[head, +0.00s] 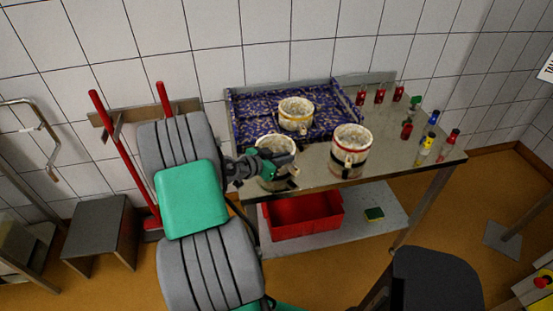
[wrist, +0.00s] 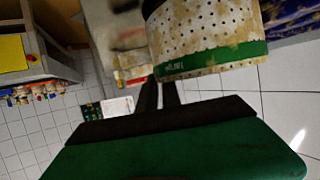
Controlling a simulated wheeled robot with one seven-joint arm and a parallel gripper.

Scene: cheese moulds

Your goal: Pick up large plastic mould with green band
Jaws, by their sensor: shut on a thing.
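The large plastic mould with the green band (wrist: 205,38) is a cream perforated cup in the wrist view, cut off by the top edge. Its green band runs around it near the fingers. In the head view this mould (head: 283,144) is at the table's front left, partly hidden by my gripper (head: 277,162). In the wrist view the dark fingers of my gripper (wrist: 160,94) are close together at the mould's edge, shut on it. I cannot tell whether the mould touches the tabletop.
A red-banded mould (head: 351,139) stands to the right on the metal table (head: 384,160). A yellow-banded mould (head: 295,115) sits in the blue patterned tray (head: 240,132) behind. A red crate (head: 303,216) is on the lower shelf.

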